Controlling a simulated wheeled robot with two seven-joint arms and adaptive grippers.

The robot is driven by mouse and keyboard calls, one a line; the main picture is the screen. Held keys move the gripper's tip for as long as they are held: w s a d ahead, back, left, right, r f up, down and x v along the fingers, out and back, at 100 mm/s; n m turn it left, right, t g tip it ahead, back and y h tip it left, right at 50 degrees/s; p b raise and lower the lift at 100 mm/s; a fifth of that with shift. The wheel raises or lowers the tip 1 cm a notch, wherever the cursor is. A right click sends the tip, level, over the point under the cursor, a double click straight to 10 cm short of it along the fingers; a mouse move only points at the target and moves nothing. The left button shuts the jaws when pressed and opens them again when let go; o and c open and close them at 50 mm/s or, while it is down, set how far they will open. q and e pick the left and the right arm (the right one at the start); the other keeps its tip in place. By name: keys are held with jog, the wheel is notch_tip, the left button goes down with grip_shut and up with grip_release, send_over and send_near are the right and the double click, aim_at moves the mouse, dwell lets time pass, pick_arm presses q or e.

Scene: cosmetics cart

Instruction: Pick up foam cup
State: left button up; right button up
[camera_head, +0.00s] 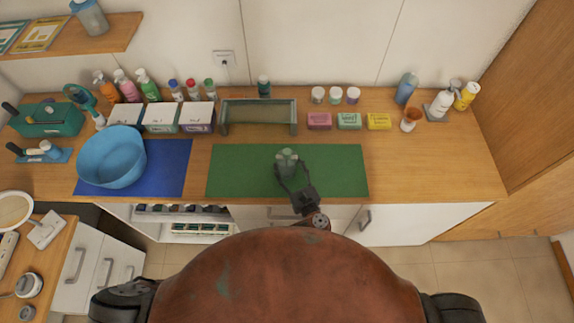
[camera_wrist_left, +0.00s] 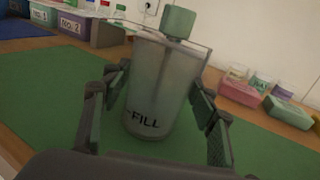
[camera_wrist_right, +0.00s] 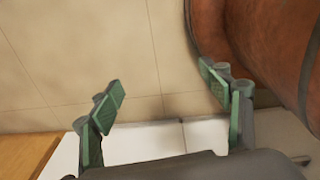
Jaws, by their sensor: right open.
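A translucent grey cup (camera_wrist_left: 160,85) marked "FILL" is upright over the green mat (camera_head: 235,180). It also shows from above in the head view (camera_head: 287,156). My left gripper (camera_head: 291,172) has a finger on each side of this cup, close against its walls, in the left wrist view (camera_wrist_left: 160,90). I cannot tell whether the cup's base touches the mat. A green block-shaped top (camera_wrist_left: 178,22) shows above the rim. My right gripper (camera_wrist_right: 165,95) is open and empty, over the floor and beside my body.
A blue basin (camera_head: 112,157) is on the left. The counter's front right is clear.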

pick_arm(q)
jog(key=c, duration=0.8)
pick_arm(e)
jog(key=shift+w+a, duration=0.15)
jog(key=shift+w, duration=0.6)
pick_arm(q)
jog(key=shift+r, duration=0.2)
pick_arm(e)
jog(key=shift+r, duration=0.1)
